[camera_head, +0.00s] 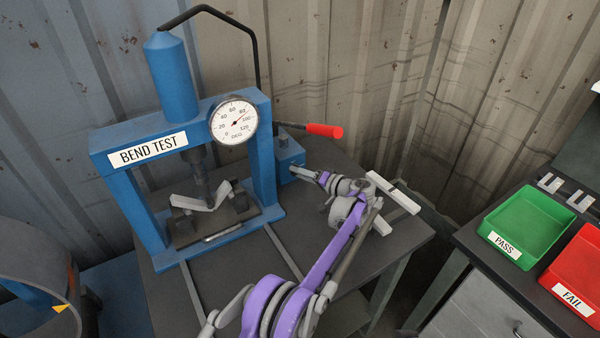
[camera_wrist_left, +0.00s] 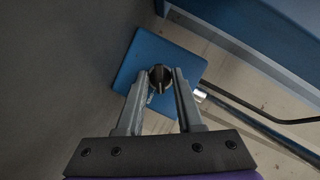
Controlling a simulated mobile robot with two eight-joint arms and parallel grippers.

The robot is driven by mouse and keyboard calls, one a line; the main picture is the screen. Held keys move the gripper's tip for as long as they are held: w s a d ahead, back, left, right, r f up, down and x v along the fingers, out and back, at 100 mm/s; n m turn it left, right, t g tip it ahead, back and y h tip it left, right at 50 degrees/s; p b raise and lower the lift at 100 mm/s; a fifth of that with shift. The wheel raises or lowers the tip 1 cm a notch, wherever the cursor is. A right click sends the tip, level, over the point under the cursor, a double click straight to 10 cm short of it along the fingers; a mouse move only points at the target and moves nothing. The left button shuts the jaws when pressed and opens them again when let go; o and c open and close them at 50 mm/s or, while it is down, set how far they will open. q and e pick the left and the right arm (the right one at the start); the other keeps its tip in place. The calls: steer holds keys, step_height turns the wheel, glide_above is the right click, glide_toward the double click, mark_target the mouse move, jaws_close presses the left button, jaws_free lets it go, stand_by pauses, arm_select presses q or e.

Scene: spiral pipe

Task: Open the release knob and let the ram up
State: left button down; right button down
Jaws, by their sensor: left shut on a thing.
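The blue bend-test press (camera_head: 267,150) stands on the dark table. Its dark ram (camera_head: 199,168) is down in the middle of a V-bent grey piece (camera_head: 203,202). The pump block (camera_head: 289,152) with a red-ended lever (camera_head: 324,130) sits at the press's right. In the left wrist view the dark release knob (camera_wrist_left: 160,77) on the blue block (camera_wrist_left: 180,54) lies between the fingertips of my left gripper (camera_wrist_left: 159,82), which is shut on it. In the head view this gripper (camera_head: 299,172) reaches the block's right side; the knob is hidden there. My right gripper is not in view.
The dial gauge (camera_head: 233,122) has its needle at the upper right of the scale. Pale bars (camera_head: 394,192) lie on the table right of my arm. A green PASS tray (camera_head: 527,228) and a red FAIL tray (camera_head: 577,270) are on the right bench. Corrugated walls close the back.

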arm_select(q)
steer(key=shift+m, duration=0.4)
steer(key=c, duration=0.9)
jaws_free()
steer(key=shift+d, duration=0.1)
steer(key=v, duration=1)
steer(key=shift+s+d+b, duration=0.15)
steer(key=shift+d+b, duration=0.2)
